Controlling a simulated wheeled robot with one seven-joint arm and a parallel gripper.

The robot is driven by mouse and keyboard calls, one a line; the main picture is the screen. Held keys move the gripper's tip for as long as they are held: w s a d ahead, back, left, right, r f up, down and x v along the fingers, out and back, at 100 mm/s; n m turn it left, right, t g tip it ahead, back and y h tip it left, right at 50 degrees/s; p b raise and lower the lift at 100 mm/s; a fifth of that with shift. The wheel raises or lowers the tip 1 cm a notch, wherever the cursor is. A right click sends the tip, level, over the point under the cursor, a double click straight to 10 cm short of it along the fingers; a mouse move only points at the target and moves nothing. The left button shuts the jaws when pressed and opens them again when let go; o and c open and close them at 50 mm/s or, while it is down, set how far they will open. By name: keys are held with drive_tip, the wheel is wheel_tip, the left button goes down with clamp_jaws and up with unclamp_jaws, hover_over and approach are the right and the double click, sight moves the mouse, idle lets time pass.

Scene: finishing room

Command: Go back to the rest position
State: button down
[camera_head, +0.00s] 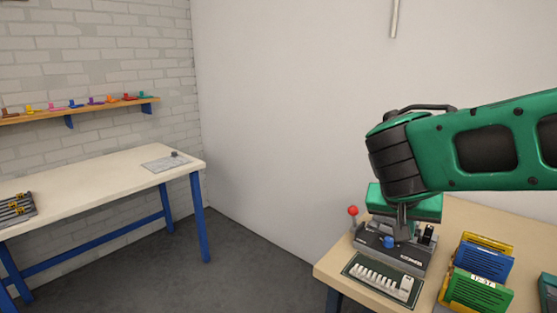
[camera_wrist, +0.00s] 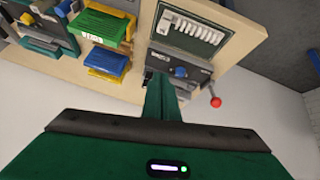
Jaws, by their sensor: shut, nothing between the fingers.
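My gripper (camera_head: 403,228) hangs from the green arm at the right of the head view, over the grey machine (camera_head: 420,258). In the wrist view my gripper (camera_wrist: 161,82) has its green fingers together with nothing between them. The fingertips overlap the picture of the machine (camera_wrist: 188,82), which has a blue knob and a red-balled lever (camera_head: 352,211). I cannot tell whether they touch it. The rest position itself is not marked in view.
A white-topped table (camera_head: 100,185) and a wall shelf (camera_head: 85,111) stand at left. Grey floor lies between.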

drive_tip(key=s+d+f+g+y, duration=0.2)
drive_tip(key=s+d+f+g, duration=0.15)
drive_tip(key=s+d, duration=0.75)
drive_tip(key=s+f+y, duration=0.1)
drive_tip(key=s+f, duration=0.1)
drive_tip(key=s, duration=0.4)
drive_tip(key=s+d+f+g+y, duration=0.1)
drive_tip(key=s+f+y, duration=0.1)
drive_tip(key=s, duration=0.3)
drive_tip(key=shift+s+d, duration=0.25)
drive_tip(key=shift+s, duration=0.1)
